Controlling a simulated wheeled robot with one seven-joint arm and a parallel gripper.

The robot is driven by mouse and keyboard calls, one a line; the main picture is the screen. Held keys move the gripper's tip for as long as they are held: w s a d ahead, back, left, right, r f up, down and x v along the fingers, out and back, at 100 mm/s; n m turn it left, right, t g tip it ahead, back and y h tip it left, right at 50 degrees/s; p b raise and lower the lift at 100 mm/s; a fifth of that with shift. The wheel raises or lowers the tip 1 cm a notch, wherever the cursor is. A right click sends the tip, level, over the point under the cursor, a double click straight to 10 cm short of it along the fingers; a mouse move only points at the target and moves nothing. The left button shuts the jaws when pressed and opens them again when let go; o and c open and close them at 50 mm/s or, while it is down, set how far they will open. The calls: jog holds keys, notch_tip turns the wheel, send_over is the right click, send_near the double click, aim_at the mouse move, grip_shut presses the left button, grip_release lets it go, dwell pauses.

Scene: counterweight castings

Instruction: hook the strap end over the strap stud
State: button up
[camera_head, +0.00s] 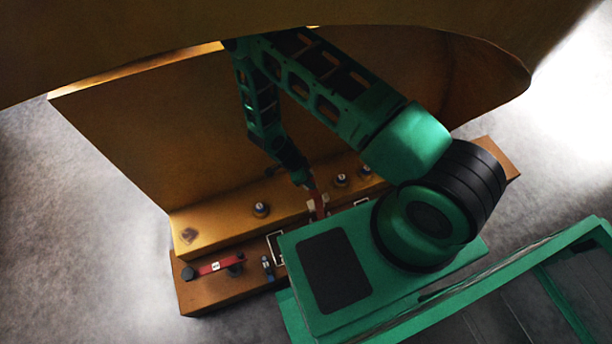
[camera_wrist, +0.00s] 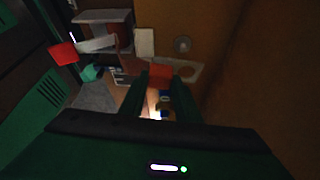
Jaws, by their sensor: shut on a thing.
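My gripper (camera_wrist: 160,88) is shut on the red strap end (camera_wrist: 159,72), which shows between the fingertips in the wrist view. A pale plate with a round hole (camera_wrist: 190,69) extends to the right of the fingertips; I cannot tell whether it joins the strap. A round grey stud (camera_wrist: 183,45) stands beyond it, apart from the fingers. In the head view the red strap (camera_head: 317,200) hangs at my gripper (camera_head: 309,184), near the casting's ledge. Studs stand on that ledge, at left (camera_head: 261,209) and at right (camera_head: 341,180). I cannot tell which is the strap stud.
A large yellow casting (camera_head: 150,120) rises behind the ledge and overhangs my arm. On the lower brown ledge (camera_head: 205,296) lies a red piece with a white label (camera_head: 215,266), beside a small dark clip (camera_head: 268,267). Grey floor lies open at left.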

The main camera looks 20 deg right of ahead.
jog(key=shift+a, duration=0.15)
jog(key=shift+f, duration=3.9)
jog(key=o, duration=1.2)
jog(key=shift+o, duration=0.2)
jog(key=shift+a, duration=0.1)
